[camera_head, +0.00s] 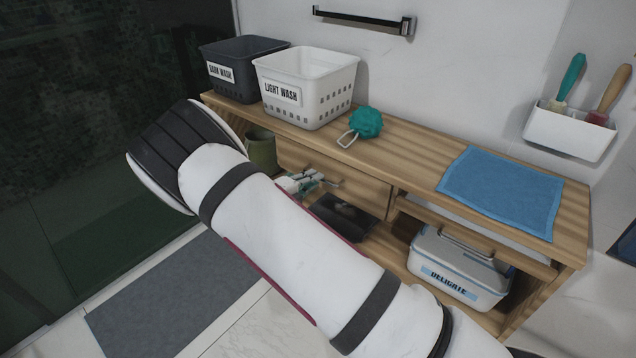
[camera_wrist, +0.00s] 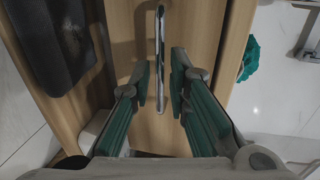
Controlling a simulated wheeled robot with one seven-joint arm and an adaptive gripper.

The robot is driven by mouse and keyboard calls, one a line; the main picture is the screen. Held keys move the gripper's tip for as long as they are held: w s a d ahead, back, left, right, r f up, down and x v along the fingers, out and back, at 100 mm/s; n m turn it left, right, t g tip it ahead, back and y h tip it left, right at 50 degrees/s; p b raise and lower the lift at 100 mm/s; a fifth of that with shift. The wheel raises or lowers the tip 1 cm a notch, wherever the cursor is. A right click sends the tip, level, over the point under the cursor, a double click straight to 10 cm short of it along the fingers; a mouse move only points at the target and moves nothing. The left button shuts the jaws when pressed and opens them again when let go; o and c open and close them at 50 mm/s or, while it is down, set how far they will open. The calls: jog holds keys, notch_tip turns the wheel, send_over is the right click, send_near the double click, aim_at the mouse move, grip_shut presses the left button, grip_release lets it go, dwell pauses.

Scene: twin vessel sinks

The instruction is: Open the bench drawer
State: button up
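The bench drawer (camera_head: 358,188) is a wooden front under the bench top, and it looks flush with the bench. Its front also shows in the wrist view (camera_wrist: 202,35). A slim metal bar handle (camera_wrist: 160,55) is fixed on it; part of it shows in the head view (camera_head: 327,181). My gripper (camera_wrist: 160,85) is open, with its teal-padded fingers on either side of the handle. Small gaps show between pads and bar. In the head view my gripper (camera_head: 303,184) is at the drawer front, partly hidden by my arm.
The wooden bench top (camera_head: 402,165) carries a dark basket (camera_head: 223,82), a white basket (camera_head: 335,88), a teal scrubber (camera_head: 366,122) and a blue cloth (camera_head: 503,190). Below are a black box (camera_head: 345,216) and a lidded box (camera_head: 455,272). A grey mat (camera_head: 165,295) lies on the floor.

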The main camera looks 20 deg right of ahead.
jog(key=shift+b+x, duration=0.4)
jog(key=shift+x, duration=1.1)
grip_shut()
jog(key=f+p+v, duration=0.2)
jog(key=p+v, duration=0.1)
jog(key=v, duration=0.6)
jog(key=f+p+v, duration=0.2)
jog(key=p+v, duration=0.1)
jog(key=v, duration=0.7)
jog(key=shift+s+a, duration=0.3)
grip_release()
